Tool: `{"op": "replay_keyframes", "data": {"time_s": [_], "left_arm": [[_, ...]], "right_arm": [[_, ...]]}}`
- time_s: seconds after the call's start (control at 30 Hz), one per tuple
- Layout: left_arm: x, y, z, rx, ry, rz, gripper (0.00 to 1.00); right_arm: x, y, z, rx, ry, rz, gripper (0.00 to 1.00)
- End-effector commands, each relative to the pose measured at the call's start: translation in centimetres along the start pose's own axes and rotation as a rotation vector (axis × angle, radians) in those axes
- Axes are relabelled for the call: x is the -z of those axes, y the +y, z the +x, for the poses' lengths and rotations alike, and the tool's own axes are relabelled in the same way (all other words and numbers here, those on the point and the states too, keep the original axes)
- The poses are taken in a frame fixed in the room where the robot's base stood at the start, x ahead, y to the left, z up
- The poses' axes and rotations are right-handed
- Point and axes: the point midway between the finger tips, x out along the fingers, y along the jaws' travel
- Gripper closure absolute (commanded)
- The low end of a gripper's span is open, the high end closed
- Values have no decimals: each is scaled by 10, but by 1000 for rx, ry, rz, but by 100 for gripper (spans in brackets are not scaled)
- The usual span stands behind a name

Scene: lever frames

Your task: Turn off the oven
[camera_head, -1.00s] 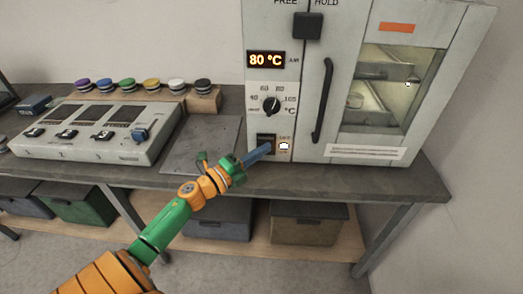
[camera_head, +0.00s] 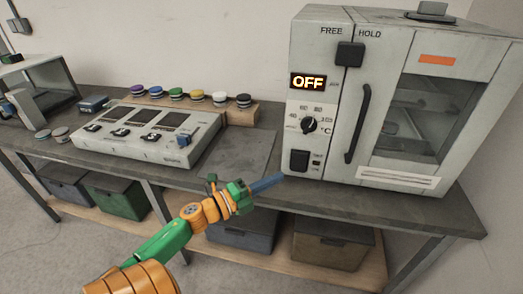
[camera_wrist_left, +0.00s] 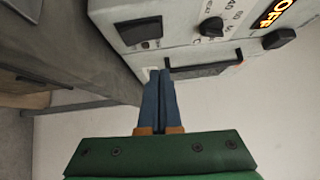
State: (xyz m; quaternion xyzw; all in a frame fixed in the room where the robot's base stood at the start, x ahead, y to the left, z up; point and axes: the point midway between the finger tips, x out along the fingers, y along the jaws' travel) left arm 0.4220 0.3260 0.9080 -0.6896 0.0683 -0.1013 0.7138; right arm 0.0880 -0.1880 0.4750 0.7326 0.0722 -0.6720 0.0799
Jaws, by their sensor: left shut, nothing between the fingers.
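The oven (camera_head: 340,120) stands on the bench at the right in the head view, with its door shut. Its display (camera_head: 308,82) reads OFF and its window is dark. Below the display are a black dial (camera_head: 309,125) and a black rocker switch (camera_head: 299,160). My left gripper (camera_head: 281,178) is shut and empty, its blue fingertips just below and left of the switch, apparently apart from it. In the left wrist view, the closed fingers (camera_wrist_left: 160,75) point toward the oven front, with the switch (camera_wrist_left: 139,30) above and to the left. My right gripper is not in view.
A control panel (camera_head: 140,135) with several small screens sits on the bench left of the oven. Several coloured knobs (camera_head: 176,94) stand on a wooden strip behind it. A flat grey plate (camera_head: 240,155) lies between panel and oven. Boxes (camera_head: 330,244) stand on the shelf below.

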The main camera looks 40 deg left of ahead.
Motion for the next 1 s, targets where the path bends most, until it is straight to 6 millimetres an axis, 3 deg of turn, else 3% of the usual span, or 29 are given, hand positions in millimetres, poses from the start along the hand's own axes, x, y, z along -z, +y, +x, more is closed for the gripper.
{"op": "replay_keyframes", "data": {"time_s": [0.1, 0.23, 0.77, 0.87, 0.97, 1.0], "left_arm": [[0, -1, -20, -2, -1, -1, 100], [0, -4, -32, -1, 0, 0, 100], [-2, -3, -35, -3, -7, -9, 100], [-16, 32, -42, -55, -107, -145, 100], [-28, 118, -67, -192, -321, -435, 100], [-24, 158, -82, -261, -415, -561, 100]], "right_arm": [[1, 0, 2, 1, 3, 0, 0], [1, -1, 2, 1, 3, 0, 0], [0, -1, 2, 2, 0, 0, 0], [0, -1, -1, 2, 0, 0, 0], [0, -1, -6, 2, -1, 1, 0], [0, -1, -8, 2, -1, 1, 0]]}}
